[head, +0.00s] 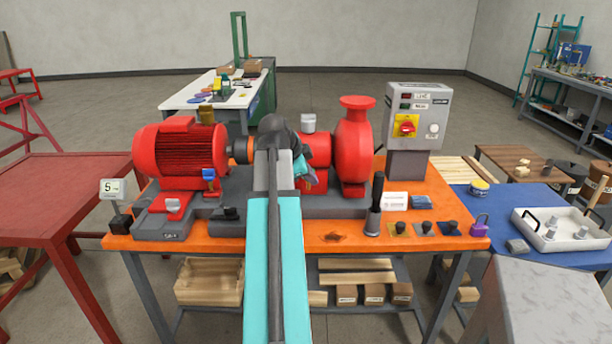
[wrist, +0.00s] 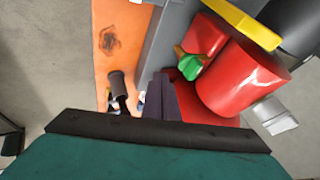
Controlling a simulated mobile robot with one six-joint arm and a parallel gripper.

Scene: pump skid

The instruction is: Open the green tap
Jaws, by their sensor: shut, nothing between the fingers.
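The green tap (wrist: 189,62) shows in the wrist view as a small green handle beside a red block and the red pump body (wrist: 240,80). In the head view I cannot make it out; my arm covers that area. My gripper (wrist: 161,82) is shut and empty in the wrist view, its dark fingers pointing up the picture. The fingertips are just left of and below the tap, and look apart from it. In the head view only a teal part of my gripper (head: 303,170) shows, in front of the red pump.
A red motor (head: 180,155), a blue-handled tap (head: 209,178) and a grey control box (head: 416,115) stand on the orange bench (head: 300,238). An upright black lever (head: 376,195) stands right of my arm. The bench front near the dark stain (head: 333,237) is clear.

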